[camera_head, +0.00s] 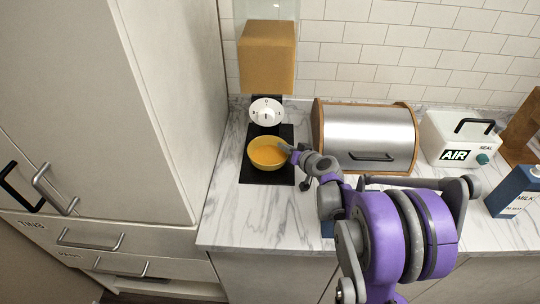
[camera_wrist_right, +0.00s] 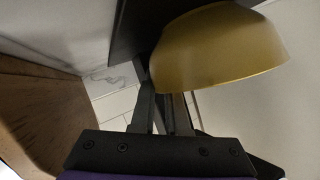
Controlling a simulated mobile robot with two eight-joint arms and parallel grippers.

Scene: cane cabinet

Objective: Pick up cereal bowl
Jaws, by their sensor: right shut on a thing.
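The cereal bowl (camera_head: 267,153) is yellow-orange and sits over the black base of the cereal dispenser on the counter. My right gripper (camera_head: 289,149) reaches it from the right and is shut on the bowl's right rim. In the right wrist view the bowl (camera_wrist_right: 215,50) shows large at the top, and the fingers of my right gripper (camera_wrist_right: 163,92) meet its edge. Whether the bowl touches the base is hard to tell. My left gripper is not in view.
The dispenser (camera_head: 266,60) stands behind the bowl, with a white dial (camera_head: 266,111). A bread box (camera_head: 365,138) is close on the right, then a white AIR container (camera_head: 459,138) and a milk carton (camera_head: 516,190). A tall cabinet (camera_head: 165,110) borders the left. Marble counter (camera_head: 240,218) is clear in front.

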